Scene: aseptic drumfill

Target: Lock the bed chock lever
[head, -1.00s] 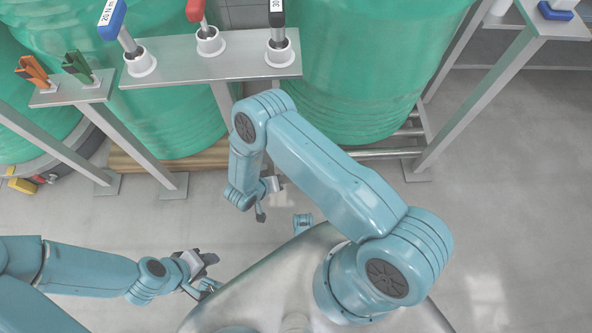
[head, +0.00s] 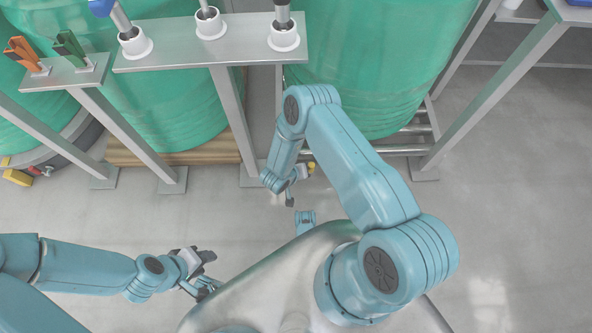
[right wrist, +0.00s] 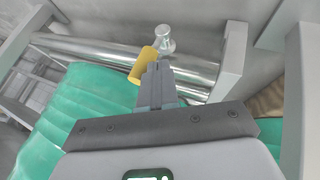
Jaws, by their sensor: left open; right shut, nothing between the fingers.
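A yellow cylindrical handle (right wrist: 143,66), which looks like the chock lever's grip, lies beside a metal roller (right wrist: 105,58) in the right wrist view. A shiny metal knob or pin (right wrist: 164,38) stands just behind it. In the head view the yellow handle (head: 311,167) shows small beside my right gripper (head: 291,196). My right gripper (right wrist: 160,75) is shut and empty, its fingertips very close to the handle's right end; I cannot tell whether they touch. My left gripper (head: 207,272) is open and empty at the lower left, far from the lever.
Green drums (head: 380,65) stand behind a grey tool shelf (head: 210,55) on legs. A grey post (head: 490,90) rises right of the rollers (head: 405,149). Another yellow piece (head: 18,177) lies by the drum base at far left. The floor at right is clear.

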